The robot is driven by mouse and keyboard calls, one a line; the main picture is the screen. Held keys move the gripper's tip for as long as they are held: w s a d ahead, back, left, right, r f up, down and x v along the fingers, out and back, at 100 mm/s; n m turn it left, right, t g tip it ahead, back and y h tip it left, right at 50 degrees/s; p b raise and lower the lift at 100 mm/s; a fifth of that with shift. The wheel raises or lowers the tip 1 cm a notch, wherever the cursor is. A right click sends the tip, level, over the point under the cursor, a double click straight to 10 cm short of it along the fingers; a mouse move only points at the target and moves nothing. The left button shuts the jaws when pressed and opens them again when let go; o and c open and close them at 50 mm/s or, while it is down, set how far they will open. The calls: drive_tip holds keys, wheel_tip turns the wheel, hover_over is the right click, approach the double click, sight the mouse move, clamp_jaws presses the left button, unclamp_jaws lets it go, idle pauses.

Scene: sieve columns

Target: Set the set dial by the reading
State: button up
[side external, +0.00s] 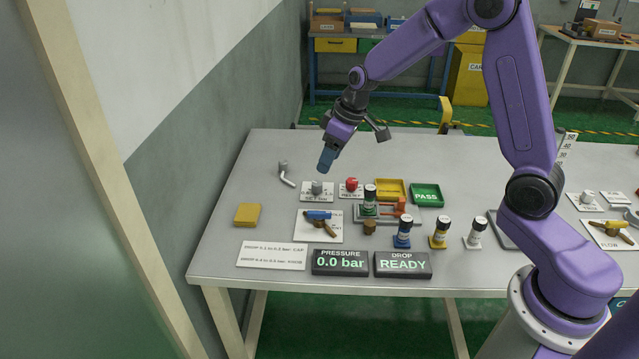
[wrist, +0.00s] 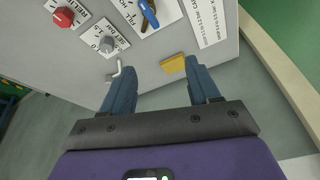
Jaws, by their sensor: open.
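The set dial is a grey knob (side external: 316,187) on a white plate at the left part of the table; in the wrist view the grey knob (wrist: 107,44) lies up and left of my fingers. The pressure display (side external: 340,262) reads 0.0 bar. The drop display (side external: 402,264) reads READY. A white card (side external: 272,255) carries drop ranges in small print. My gripper (side external: 326,163) is open and empty, in the air above the table near the dial; its fingers (wrist: 160,75) also show in the wrist view.
A red knob (side external: 351,185) stands right of the dial, and a bent grey pipe (side external: 287,175) behind left. A blue-handled valve (side external: 318,218), yellow block (side external: 247,214), yellow tray (side external: 390,188), green PASS tray (side external: 426,195) and several columns (side external: 403,232) stand around.

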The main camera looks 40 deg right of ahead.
drive_tip(key=m+t, duration=0.1)
drive_tip(key=m, duration=0.1)
approach(319, 184)
drive_tip(key=shift+h, duration=0.4)
drive_tip(key=x, duration=0.9)
drive_tip(key=shift+a+f, duration=0.15)
drive_tip(key=shift+a, duration=0.25)
drive_tip(key=shift+c, duration=0.3)
drive_tip(key=c, duration=1)
